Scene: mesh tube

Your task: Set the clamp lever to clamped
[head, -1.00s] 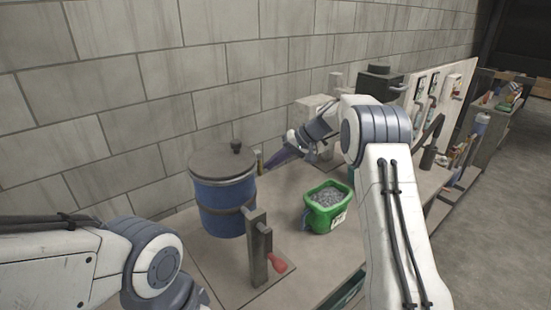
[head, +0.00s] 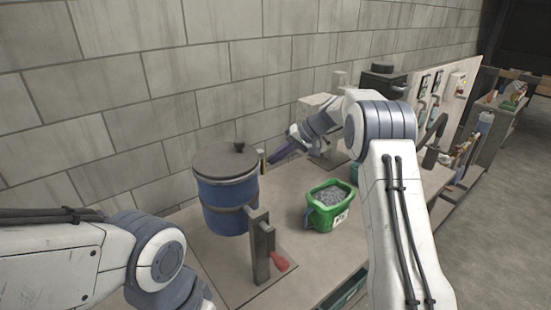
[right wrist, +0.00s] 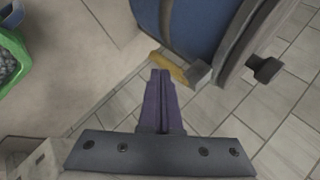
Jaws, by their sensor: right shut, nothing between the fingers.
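A blue drum (head: 228,200) with a grey lid stands upright on the bench. In front of it a grey post (head: 261,247) carries a lever with a red handle (head: 280,262) pointing down. A small yellow part (right wrist: 169,66) with a grey block sits at the drum's side in the right wrist view. I cannot tell which of these is the clamp lever. My right gripper (head: 274,158) is shut and empty, right of the drum; its purple fingers (right wrist: 160,78) point towards the yellow part, apparently apart from it. My left arm shows at lower left, its gripper out of frame.
A green bin (head: 330,208) of grey pieces stands right of the post, under my right arm. A block wall (head: 120,100) rises behind the bench. Boxes and a white panel (head: 440,95) stand farther right. The bench (head: 300,268) is bare between post and bin.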

